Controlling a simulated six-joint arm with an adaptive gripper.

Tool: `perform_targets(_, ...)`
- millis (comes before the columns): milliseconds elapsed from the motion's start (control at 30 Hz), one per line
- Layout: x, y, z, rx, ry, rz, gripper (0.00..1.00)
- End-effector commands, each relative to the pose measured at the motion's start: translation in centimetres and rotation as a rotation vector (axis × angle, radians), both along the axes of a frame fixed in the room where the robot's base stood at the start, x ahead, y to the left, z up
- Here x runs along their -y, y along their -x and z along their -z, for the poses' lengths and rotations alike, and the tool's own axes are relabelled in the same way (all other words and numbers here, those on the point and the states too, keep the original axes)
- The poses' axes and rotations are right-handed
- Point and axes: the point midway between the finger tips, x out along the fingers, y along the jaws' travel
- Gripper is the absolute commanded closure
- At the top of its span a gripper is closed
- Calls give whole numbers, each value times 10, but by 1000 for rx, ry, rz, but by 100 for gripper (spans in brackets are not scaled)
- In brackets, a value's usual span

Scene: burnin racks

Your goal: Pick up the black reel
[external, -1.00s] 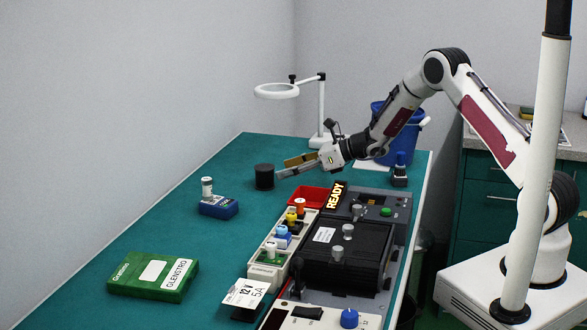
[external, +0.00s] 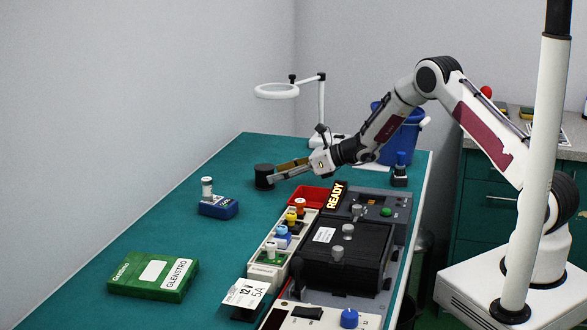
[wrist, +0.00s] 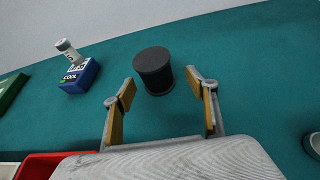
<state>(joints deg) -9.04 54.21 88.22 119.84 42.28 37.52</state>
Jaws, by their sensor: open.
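The black reel (external: 263,177) stands upright on the green table mat toward the far end. It also shows in the wrist view (wrist: 154,71), just beyond the fingertips and roughly centred between them. My gripper (external: 273,172) is open and low over the mat, with its fingers pointing at the reel. In the wrist view my gripper (wrist: 160,88) has its two tan-padded fingers spread wide with nothing between them. In the external view the near finger overlaps the reel's right edge; contact cannot be told.
A blue box (external: 218,207) with a white cylinder on it stands left of the reel. A red bin (external: 308,196) and the black test unit (external: 345,250) lie to the right. A ring lamp (external: 277,91) stands behind.

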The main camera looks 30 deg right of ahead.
Motion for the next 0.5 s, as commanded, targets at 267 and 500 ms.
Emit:
perform_targets(267,0,0,0,0,0,0,42)
perform_targets(500,-8,-4,3,0,0,-1,42)
